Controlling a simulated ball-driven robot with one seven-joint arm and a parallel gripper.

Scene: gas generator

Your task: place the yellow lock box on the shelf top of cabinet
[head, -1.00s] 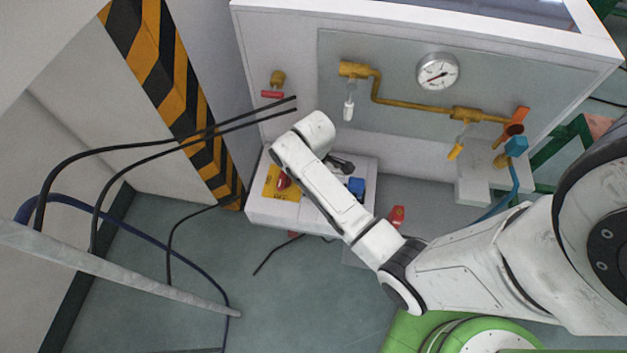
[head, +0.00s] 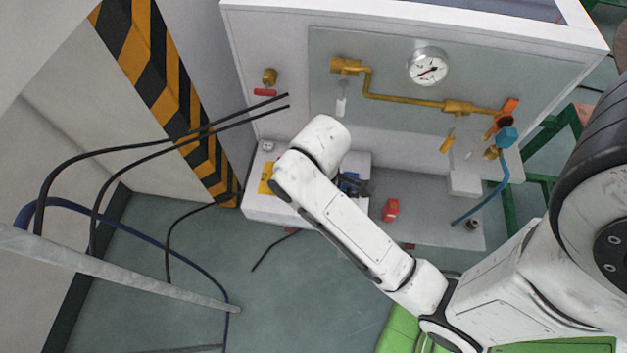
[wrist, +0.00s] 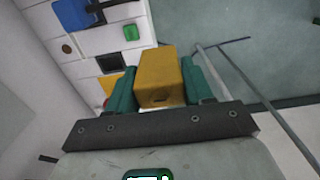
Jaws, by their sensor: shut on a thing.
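The yellow lock box (wrist: 158,78) is held between the green fingers of my gripper (wrist: 160,80) in the wrist view. The gripper is shut on its sides. In the head view my white arm hides the gripper and the held box. The white cabinet (head: 262,207) stands low beneath the gauge panel, partly behind my arm. Its light surface (wrist: 88,42) fills the upper left of the wrist view, beyond the box. I cannot tell how far the box is from it.
A blue item (wrist: 72,14) and a green item (wrist: 131,32) are on the cabinet. A red item (head: 391,209) stands right of my arm. Brass pipes (head: 410,101) and a gauge (head: 428,67) are on the panel behind. Black cables (head: 150,145) hang at left.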

